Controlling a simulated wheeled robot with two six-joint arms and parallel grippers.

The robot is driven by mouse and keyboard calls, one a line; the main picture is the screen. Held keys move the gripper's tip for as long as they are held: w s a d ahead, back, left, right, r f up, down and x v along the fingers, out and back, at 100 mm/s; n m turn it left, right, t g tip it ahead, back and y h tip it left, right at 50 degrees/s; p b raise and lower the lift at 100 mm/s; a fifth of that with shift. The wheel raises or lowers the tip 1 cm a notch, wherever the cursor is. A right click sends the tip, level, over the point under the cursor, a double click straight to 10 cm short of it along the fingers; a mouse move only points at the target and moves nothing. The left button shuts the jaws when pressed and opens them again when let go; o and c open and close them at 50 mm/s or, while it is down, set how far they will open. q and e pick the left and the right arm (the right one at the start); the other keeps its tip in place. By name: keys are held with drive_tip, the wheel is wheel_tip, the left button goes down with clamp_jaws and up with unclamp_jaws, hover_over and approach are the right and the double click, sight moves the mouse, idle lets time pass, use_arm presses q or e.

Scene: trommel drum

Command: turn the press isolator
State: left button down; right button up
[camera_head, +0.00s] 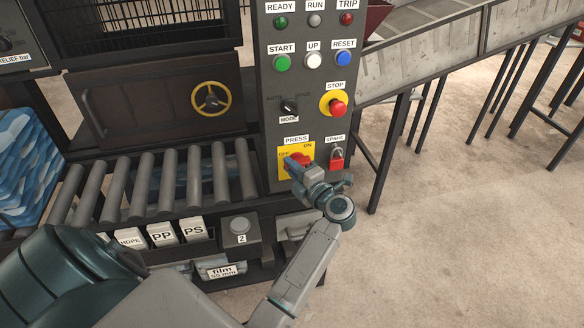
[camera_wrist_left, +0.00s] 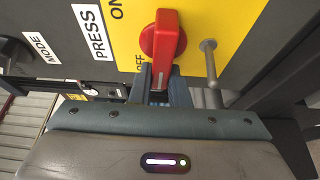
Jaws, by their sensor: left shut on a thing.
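The press isolator is a red handle (camera_head: 301,158) on a yellow plate (camera_head: 283,173) low on the grey control panel, under the PRESS label. In the left wrist view the red handle (camera_wrist_left: 163,42) stands out from the yellow plate (camera_wrist_left: 218,28). Its long end points down the picture at my fingers, with the OFF word beside it and ON further up. My left gripper (camera_head: 291,164) is shut on this handle; its two fingers (camera_wrist_left: 161,88) sit either side of the handle's end. The gripper partly covers the plate in the head view. My right gripper is not in view.
A red SPARE padlock (camera_head: 336,157) hangs right of the isolator. A metal pin (camera_wrist_left: 209,62) stands beside the handle. Above are the MODE switch (camera_head: 289,107) and red STOP button (camera_head: 337,107). A roller conveyor (camera_head: 168,186) lies left; open floor lies right.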

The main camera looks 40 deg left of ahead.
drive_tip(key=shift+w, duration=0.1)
use_arm(q)
drive_tip(key=shift+f, duration=0.1)
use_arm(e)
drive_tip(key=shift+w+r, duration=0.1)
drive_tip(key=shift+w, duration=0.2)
use_arm(q)
drive_tip(key=c, duration=1.4)
unclamp_jaws()
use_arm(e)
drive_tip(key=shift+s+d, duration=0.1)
